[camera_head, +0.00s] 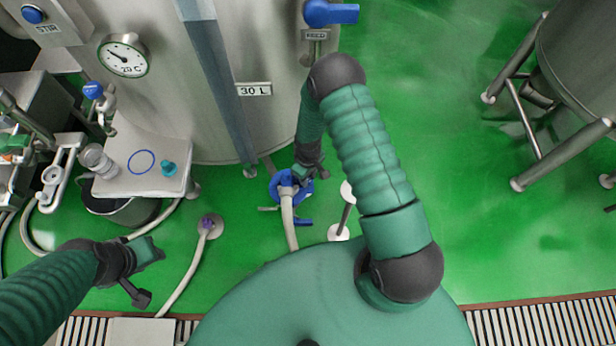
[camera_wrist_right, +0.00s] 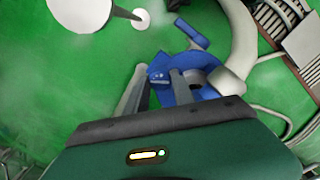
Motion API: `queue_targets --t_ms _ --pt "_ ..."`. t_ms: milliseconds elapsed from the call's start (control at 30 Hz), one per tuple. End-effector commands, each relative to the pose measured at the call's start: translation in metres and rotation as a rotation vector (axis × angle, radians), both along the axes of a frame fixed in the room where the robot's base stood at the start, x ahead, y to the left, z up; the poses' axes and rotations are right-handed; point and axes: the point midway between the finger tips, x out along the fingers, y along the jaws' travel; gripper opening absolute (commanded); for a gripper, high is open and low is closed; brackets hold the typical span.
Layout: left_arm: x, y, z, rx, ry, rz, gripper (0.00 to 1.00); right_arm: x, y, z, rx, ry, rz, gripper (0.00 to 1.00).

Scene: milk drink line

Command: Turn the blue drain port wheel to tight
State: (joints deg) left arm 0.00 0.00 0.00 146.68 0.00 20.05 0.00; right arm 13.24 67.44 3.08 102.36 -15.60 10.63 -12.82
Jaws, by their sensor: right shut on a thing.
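The blue drain port wheel (camera_head: 279,184) is low at the foot of the steel tank, near the middle of the head view. My right gripper (camera_head: 310,176) reaches down to its right side. In the right wrist view, the blue wheel (camera_wrist_right: 190,92) lies at the fingertips of the right gripper (camera_wrist_right: 160,76), with a blue part of its rim between the fingers. The right gripper is shut on this rim. The far side of the wheel is partly hidden by the fingers and a hose. My left gripper (camera_head: 150,272) hangs open and empty at the lower left, away from the wheel.
The steel tank (camera_head: 262,125) stands directly behind the wheel. A pale hose (camera_head: 289,222) runs from the port toward me. A small shelf (camera_head: 128,182) with a jar and a blue ring stands left. Green floor (camera_head: 465,225) is clear at right, before a steel-legged vessel (camera_head: 585,55).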

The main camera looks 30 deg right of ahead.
Motion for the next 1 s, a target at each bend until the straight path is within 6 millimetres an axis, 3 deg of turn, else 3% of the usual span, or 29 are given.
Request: queue_targets --t_ms 500,1000 --pt "0.0 0.0 -0.0057 0.0 0.0 0.0 0.36 0.0046 -0.0018 0.0013 -0.002 -0.012 -0.432 0.0" --pt "0.0 0.0 -0.0071 0.0 0.0 0.0 0.36 0.0048 -0.0014 0.0018 -0.001 -0.012 -0.582 0.0"
